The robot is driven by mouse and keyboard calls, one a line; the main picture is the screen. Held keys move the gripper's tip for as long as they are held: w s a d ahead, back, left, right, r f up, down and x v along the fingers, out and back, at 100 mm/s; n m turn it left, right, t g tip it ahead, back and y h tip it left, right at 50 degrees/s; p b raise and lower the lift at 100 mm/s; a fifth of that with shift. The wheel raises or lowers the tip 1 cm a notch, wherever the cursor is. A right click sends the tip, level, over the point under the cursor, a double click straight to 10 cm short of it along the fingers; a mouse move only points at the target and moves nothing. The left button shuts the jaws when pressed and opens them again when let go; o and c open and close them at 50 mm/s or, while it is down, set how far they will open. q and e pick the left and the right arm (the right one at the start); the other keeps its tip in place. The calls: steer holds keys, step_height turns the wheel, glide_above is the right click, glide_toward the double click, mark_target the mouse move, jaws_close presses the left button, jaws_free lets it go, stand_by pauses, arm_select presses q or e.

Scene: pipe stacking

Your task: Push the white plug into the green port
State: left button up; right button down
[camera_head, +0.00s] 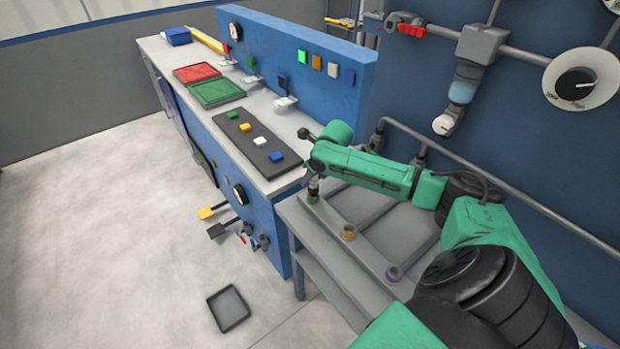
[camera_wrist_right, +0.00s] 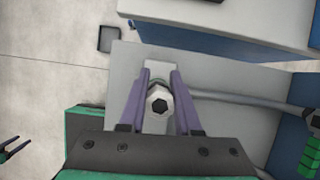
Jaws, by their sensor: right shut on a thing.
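My right gripper (camera_head: 314,183) points down over the green port (camera_head: 312,199) on the grey stand. In the right wrist view its two purple-grey fingers (camera_wrist_right: 160,100) are shut on the white plug (camera_wrist_right: 158,105), whose near end has a dark hex socket. The plug is upright and in line with the port; the gripper hides how deep it sits. A green trace shows beyond the plug in the wrist view. My left gripper (camera_wrist_right: 10,147) seems to show at the left edge of that view, small, prongs apart and empty.
A yellow port (camera_head: 348,233) and a purple port (camera_head: 393,273) stand on the same grey stand. The blue bench with a black strip (camera_head: 246,140) of coloured blocks is to the left. A grey tray (camera_head: 228,307) lies on the floor. Pipes (camera_head: 470,165) run along the back wall.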

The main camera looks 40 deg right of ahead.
steer(key=shift+f+b, duration=0.45)
steer(key=shift+f, duration=0.45)
steer(key=c, duration=0.5)
jaws_free()
steer(key=shift+r, duration=0.1)
steer(key=b+v, duration=0.1)
steer(key=v, duration=1.3)
steer(key=shift+s+r, duration=0.2)
steer(key=shift+r, duration=0.05)
